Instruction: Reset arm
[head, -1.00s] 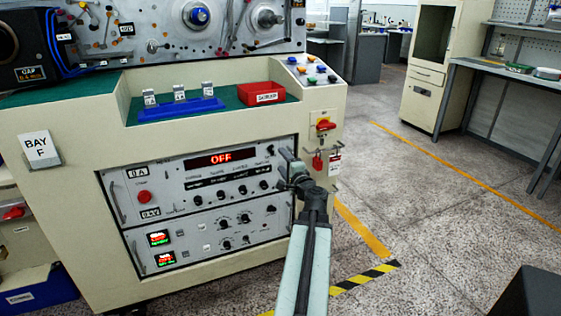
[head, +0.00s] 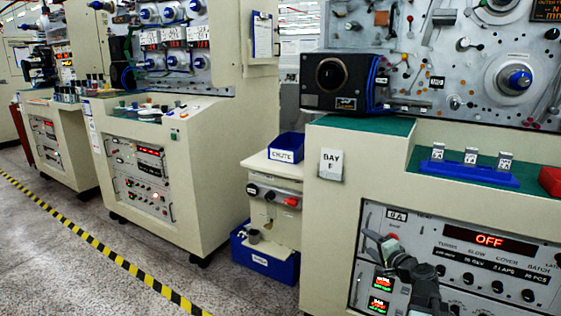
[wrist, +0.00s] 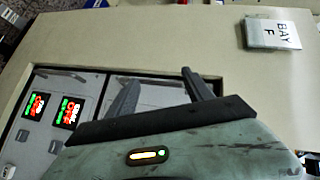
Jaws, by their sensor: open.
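My gripper (head: 378,241) is in the lower right of the head view, in front of the control panel of the Bay F machine. In the wrist view its two fingers (wrist: 162,84) stand apart with nothing between them, so it is open and empty. The control panel (head: 470,225) shows a red OFF display and small lit readouts at its lower left. The BAY F sign (head: 331,164) is on the cream cabinet front, and also shows at the upper right of the wrist view (wrist: 272,27). I cannot tell how far the fingers are from the panel.
A blue holder (head: 470,172) with several small white-tagged pieces sits on the green ledge, beside a red bin (head: 551,180). A CHUTE bin (head: 286,148) and a lower blue bin (head: 265,254) stand left of the cabinet. Open floor (head: 70,270) with a striped line lies at left.

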